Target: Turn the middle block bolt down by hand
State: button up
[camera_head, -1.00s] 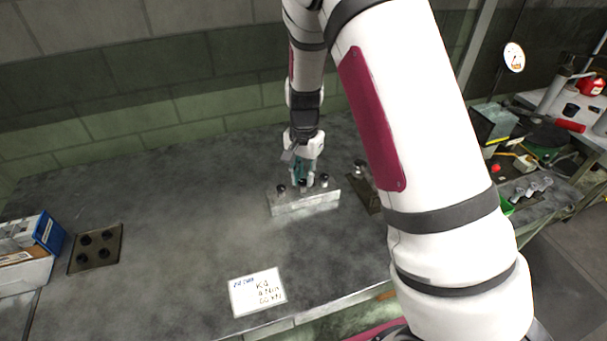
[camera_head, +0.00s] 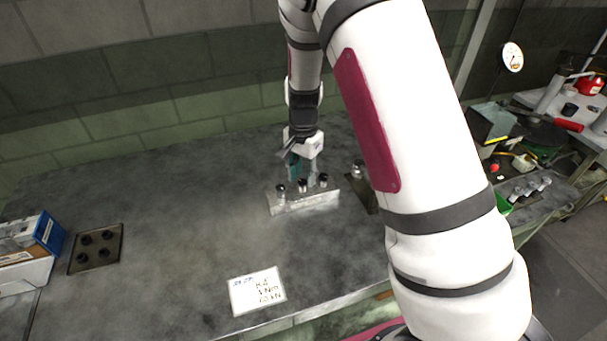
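A pale metal block (camera_head: 305,203) lies on the grey bench, with three dark-headed bolts in a row along its top. The middle bolt (camera_head: 303,185) stands between the left bolt (camera_head: 281,189) and the right bolt (camera_head: 323,180). My gripper (camera_head: 298,176), with teal fingers, points down just above and behind the middle bolt in the picture. The bolt's head shows clear in front of the fingers, and I see no grip on it. The fingers are too small to show whether they are apart. The lower ends of the bolts are hidden in the block.
A dark fixture (camera_head: 362,190) with a metal post stands right of the block, partly behind my arm. A white card (camera_head: 257,291) lies near the front edge. A dark plate (camera_head: 96,248) with several black knobs and a blue-and-white box (camera_head: 30,248) are at left. The bench middle is clear.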

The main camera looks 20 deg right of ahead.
aim_at(303, 180)
dwell(0.3)
notch_tip(303, 180, up, 12)
dwell(0.5)
